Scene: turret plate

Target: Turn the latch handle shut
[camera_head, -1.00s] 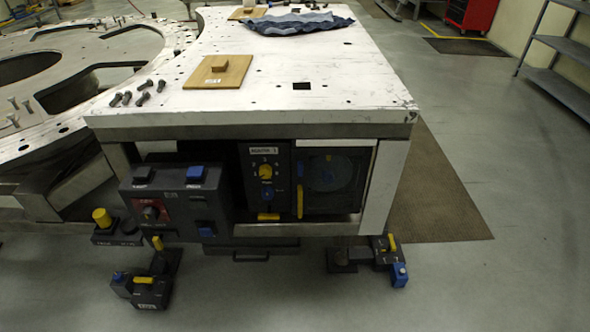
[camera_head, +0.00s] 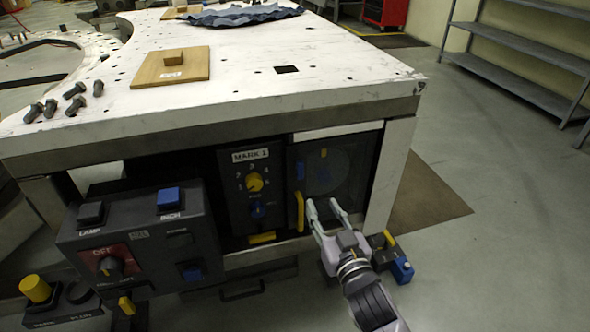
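A dark door panel (camera_head: 345,165) with a round window is set in the front of the white plate's stand. A yellow upright handle (camera_head: 299,211), which looks like the latch handle, is at the panel's lower left. My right gripper (camera_head: 322,204) is in front of the panel, just right of the yellow handle. Its two fingers are spread and empty, pointing up and away from me. A gap shows between the left finger and the handle. My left gripper is not in view.
Left of the panel is a MARK 1 dial box (camera_head: 241,212) with a yellow knob. A dark control box (camera_head: 140,240) with several knobs and buttons juts out further left. A small box with a blue part (camera_head: 402,270) is low at the right. Floor at the right is open.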

